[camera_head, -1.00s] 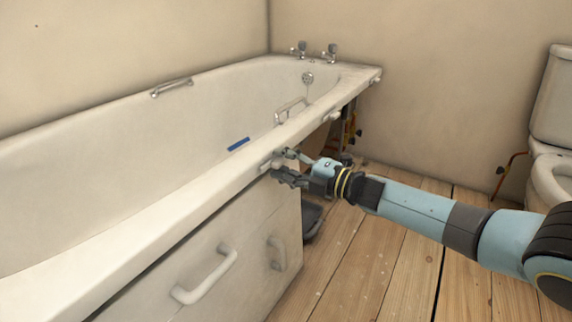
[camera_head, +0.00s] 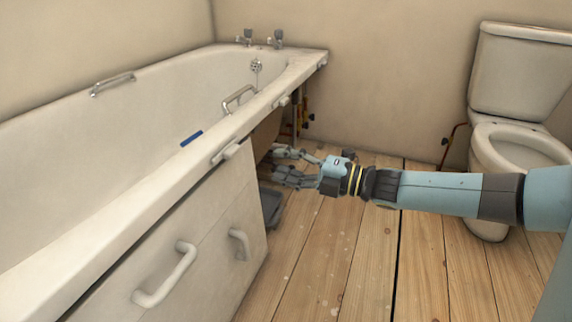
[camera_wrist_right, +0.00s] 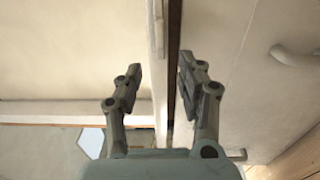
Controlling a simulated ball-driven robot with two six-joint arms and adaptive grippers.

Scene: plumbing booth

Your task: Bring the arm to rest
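My right gripper (camera_head: 274,165) reaches in from the right side of the head view, just off the end of the bath's side panel (camera_head: 190,235). Its two fingers are apart with nothing between them. In the right wrist view the open fingers (camera_wrist_right: 160,85) show with a gap between them, and the bath rim edge and panel lie beyond. I cannot tell whether a finger touches the bath. My left gripper is in neither view.
The white bath (camera_head: 120,150) runs along the left wall, with a blue strip (camera_head: 191,138) inside. A white handle (camera_head: 165,277) sticks out from the panel. A dark tray (camera_head: 270,206) lies on the floor by the panel end. A toilet (camera_head: 515,110) stands right. Floorboards (camera_head: 340,270) are clear.

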